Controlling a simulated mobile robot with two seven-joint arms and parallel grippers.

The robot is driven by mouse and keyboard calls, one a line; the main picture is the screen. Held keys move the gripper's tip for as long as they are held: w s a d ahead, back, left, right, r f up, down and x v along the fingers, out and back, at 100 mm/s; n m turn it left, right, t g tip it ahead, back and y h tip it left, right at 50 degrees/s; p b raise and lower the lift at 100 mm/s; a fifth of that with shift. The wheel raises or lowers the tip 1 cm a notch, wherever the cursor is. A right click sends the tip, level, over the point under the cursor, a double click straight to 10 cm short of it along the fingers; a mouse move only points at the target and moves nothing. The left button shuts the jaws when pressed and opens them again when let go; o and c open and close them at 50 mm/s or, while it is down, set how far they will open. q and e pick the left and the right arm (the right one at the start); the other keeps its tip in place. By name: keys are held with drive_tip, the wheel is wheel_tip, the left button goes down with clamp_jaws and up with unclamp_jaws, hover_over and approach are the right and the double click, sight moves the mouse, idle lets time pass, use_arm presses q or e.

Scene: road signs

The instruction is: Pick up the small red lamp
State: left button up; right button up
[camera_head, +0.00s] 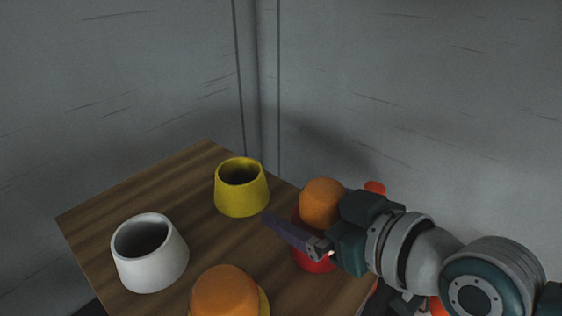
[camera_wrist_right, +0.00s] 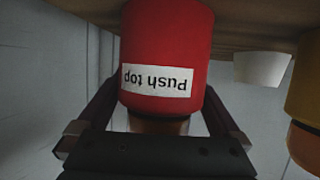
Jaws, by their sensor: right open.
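The small red lamp (camera_head: 313,264) stands on the wooden table near its right edge, with an orange dome (camera_head: 321,200) on top. My right gripper (camera_head: 290,233) reaches in from the right in front of it and hides part of its body. In the right wrist view the picture is upside down. The red lamp (camera_wrist_right: 165,45) fills the middle, with a white "Push top" label. The open fingers of my right gripper (camera_wrist_right: 160,100) lie on either side of it. I cannot tell whether they touch it. My left gripper is out of view.
A yellow cup-shaped piece (camera_head: 241,190) and a white one (camera_head: 149,255) stand on the wooden table (camera_head: 190,172). A yellow lamp with an orange dome (camera_head: 226,292) is at the front. Grey walls (camera_head: 420,110) meet behind the table. Small orange-red parts (camera_head: 375,187) show beyond my arm.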

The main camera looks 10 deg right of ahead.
drive_tip(key=shift+r, duration=0.1)
drive_tip(key=c, duration=1.4)
drive_tip(key=shift+r+p, duration=5)
drive_tip(key=shift+r, duration=5)
